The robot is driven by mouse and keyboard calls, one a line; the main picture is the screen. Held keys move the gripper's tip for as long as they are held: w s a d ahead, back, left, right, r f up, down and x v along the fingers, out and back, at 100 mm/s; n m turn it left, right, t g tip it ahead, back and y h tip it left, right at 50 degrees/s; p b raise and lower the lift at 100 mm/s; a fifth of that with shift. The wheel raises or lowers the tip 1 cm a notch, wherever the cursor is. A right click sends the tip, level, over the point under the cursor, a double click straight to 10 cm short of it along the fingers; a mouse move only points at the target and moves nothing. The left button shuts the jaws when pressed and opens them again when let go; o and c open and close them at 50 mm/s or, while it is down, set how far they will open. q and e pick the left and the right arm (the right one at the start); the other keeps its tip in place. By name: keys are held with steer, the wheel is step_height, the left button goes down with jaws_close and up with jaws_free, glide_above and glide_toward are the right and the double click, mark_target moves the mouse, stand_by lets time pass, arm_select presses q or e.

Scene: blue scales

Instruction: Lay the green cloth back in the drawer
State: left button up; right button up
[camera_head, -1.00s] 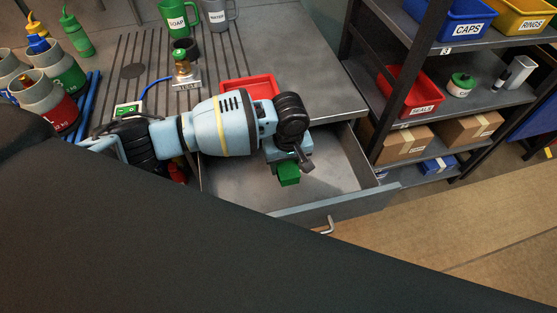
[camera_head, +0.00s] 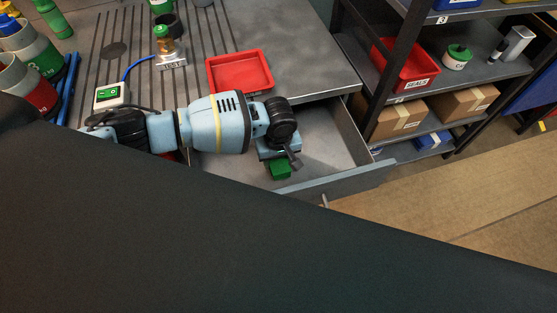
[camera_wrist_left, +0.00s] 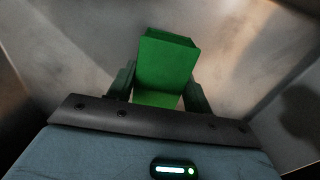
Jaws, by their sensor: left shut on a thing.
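The green cloth (camera_head: 280,170) looks like a small folded block. My left gripper (camera_head: 284,163) is shut on it and holds it inside the outline of the open drawer (camera_head: 335,145). In the left wrist view the cloth (camera_wrist_left: 166,62) stands out between the two fingers of the left gripper (camera_wrist_left: 158,90), with the bare grey drawer floor (camera_wrist_left: 240,50) behind it. I cannot tell whether the cloth touches the floor. My right gripper is not in view.
A red tray (camera_head: 240,73) sits on the bench above the drawer. A burner-like brass fitting (camera_head: 165,42) stands further left. A shelf with a red bin (camera_head: 405,65) and cardboard boxes (camera_head: 396,115) is to the right. The drawer's right part is bare.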

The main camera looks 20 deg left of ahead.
mark_target(278, 161)
arm_select(q)
steer(key=shift+s+f, duration=0.1)
steer(key=shift+f, duration=0.65)
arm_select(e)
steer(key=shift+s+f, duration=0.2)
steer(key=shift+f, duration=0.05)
arm_select(q)
steer(key=shift+f, duration=0.15)
steer(key=o, duration=1)
steer(key=shift+c, duration=0.2)
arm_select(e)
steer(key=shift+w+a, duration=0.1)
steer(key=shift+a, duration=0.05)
arm_select(q)
step_height(278, 161, up, 11)
steer(key=shift+d+r+p, duration=0.1)
steer(key=shift+p, duration=0.9)
steer(key=shift+s+r, duration=0.1)
steer(key=shift+r, duration=0.55)
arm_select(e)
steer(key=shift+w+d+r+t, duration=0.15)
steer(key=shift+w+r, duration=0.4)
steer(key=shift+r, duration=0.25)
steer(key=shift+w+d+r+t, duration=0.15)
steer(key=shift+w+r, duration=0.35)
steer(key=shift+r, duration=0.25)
